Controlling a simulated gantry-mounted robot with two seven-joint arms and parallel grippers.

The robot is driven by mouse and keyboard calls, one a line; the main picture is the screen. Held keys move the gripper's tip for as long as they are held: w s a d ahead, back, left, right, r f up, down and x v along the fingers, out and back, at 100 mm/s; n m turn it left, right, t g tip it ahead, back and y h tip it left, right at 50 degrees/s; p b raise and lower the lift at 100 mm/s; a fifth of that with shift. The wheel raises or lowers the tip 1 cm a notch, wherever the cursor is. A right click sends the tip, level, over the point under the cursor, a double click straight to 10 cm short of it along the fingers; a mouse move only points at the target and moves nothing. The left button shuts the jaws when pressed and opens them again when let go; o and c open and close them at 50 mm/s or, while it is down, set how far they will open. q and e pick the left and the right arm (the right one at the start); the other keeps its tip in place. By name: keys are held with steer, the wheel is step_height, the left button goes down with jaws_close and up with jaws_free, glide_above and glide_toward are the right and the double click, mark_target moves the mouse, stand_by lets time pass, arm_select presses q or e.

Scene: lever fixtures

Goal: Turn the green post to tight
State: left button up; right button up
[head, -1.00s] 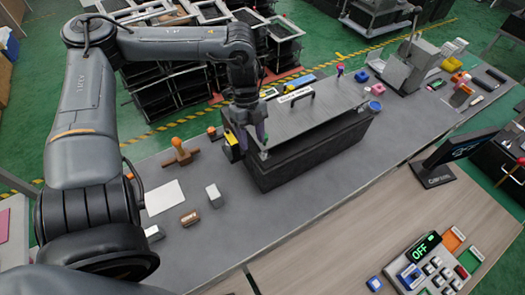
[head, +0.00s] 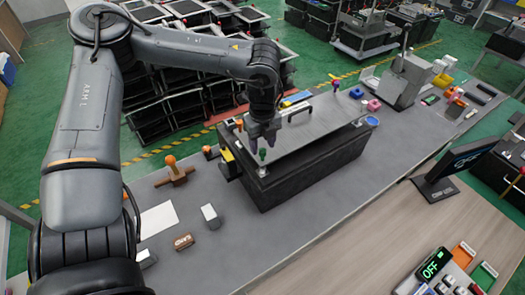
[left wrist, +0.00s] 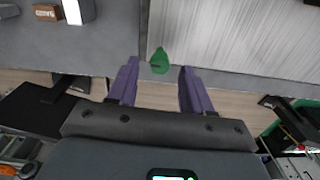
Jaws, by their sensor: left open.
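The green post (head: 262,155) stands upright at the near left corner of the long dark box with the grey lid (head: 305,135). In the left wrist view the green post (left wrist: 160,62) has a rounded body with a pointed side toward the lid. My left gripper (head: 263,143) hangs above the post, fingers pointing down. In the left wrist view its two purple fingers (left wrist: 159,68) are open, one on each side of the post with gaps between. No tight marking is legible. My right gripper is out of view.
A black handle (head: 299,113) rises from the lid. An orange-topped lever (head: 173,170) and a yellow block (head: 227,155) stand left of the box. A white block (head: 210,215) and a brown block (head: 183,242) lie in front. A monitor (head: 440,185) stands at right.

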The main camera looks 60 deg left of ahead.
mark_target(263, 150)
arm_select(q)
steer(key=shift+f, duration=2)
jaws_close()
